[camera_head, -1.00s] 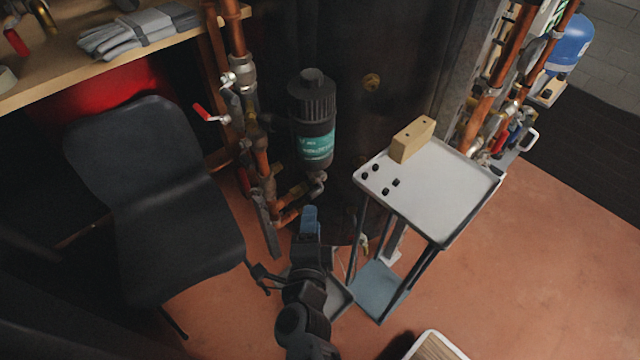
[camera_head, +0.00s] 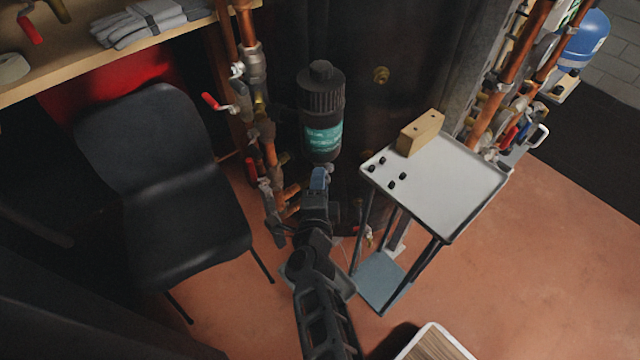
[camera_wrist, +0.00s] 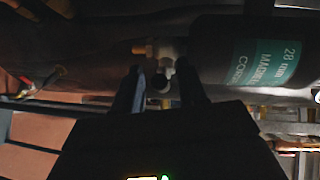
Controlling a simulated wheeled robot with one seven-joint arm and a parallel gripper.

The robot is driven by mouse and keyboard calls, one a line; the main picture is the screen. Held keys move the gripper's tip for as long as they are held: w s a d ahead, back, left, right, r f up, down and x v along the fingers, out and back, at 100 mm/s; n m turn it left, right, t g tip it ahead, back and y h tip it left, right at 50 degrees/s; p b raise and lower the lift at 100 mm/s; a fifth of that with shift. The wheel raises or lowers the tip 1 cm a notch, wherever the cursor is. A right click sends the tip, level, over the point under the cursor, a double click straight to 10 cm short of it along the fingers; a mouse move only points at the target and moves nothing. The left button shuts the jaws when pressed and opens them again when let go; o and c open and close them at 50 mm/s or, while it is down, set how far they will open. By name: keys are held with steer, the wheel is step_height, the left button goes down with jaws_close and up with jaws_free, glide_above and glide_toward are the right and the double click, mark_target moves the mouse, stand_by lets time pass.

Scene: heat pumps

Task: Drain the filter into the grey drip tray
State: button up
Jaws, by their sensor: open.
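The filter (camera_head: 322,138) is a black canister with a ribbed cap and teal label, upright beside copper pipes. In the wrist view its labelled body (camera_wrist: 265,62) lies sideways at the right. My gripper (camera_head: 320,178) is just below the filter's base. In the wrist view my gripper (camera_wrist: 160,85) is open, with a small metal fitting (camera_wrist: 165,68) and a brass end (camera_wrist: 143,50) showing beyond and between the fingertips. I cannot tell whether they touch. The grey drip tray (camera_head: 346,283) seems to be on the floor, mostly hidden behind my arm.
A white-topped trolley (camera_head: 450,195) with a wooden block (camera_head: 420,132) and small black parts stands close right of my arm. A black chair (camera_head: 180,190) stands left. Copper pipes with a red-handled valve (camera_head: 212,101) run left of the filter. Open floor lies right.

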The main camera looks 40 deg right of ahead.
jaws_close()
steer(key=shift+f+b, duration=0.2)
steer(key=shift+b, duration=0.2)
steer(key=d+f+n+t+y+b, duration=0.3)
steer(key=n+t+b, duration=1)
steer(key=n+b, duration=0.6)
steer(key=shift+d+f+t+b, duration=0.3)
steer(key=shift+d+f+b, duration=0.45)
steer(key=shift+b, duration=3.05)
steer(key=shift+s+n, duration=0.1)
steer(key=shift+n, duration=0.3)
